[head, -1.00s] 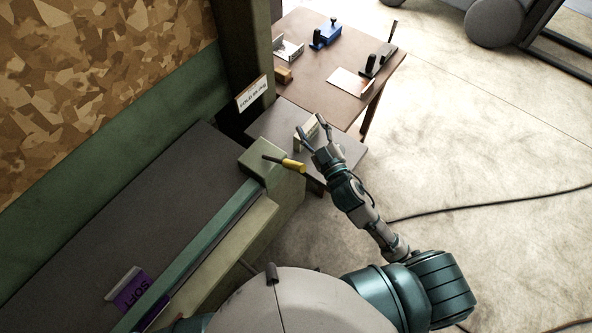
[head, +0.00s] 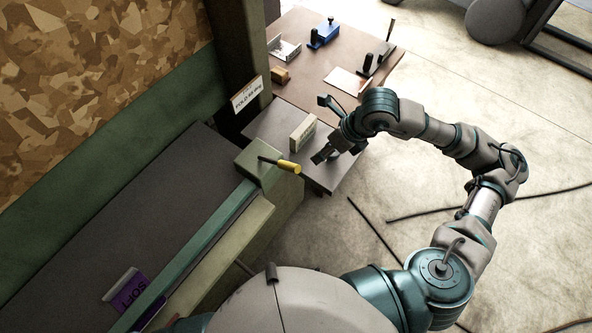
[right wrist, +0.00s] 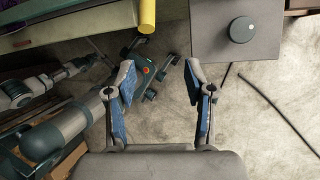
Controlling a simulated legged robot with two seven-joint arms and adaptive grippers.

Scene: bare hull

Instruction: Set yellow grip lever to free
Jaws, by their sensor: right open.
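The yellow grip lever (head: 289,167) sticks out to the right from the corner block of the green machine in the head view, with a dark rod at its left end. Its yellow end also shows at the top of the right wrist view (right wrist: 147,16). My right gripper (head: 322,128) is open and empty, to the right of and beyond the lever, over the grey side table and apart from the lever. In the right wrist view its two blue-padded fingers (right wrist: 158,75) stand wide apart with nothing between them.
A beige block (head: 302,133) stands on the grey side table (head: 268,128), close to my right gripper. A brown table (head: 312,55) behind holds a blue tool (head: 323,33) and other items. A purple labelled box (head: 130,290) lies at lower left. Cables cross the open floor on the right.

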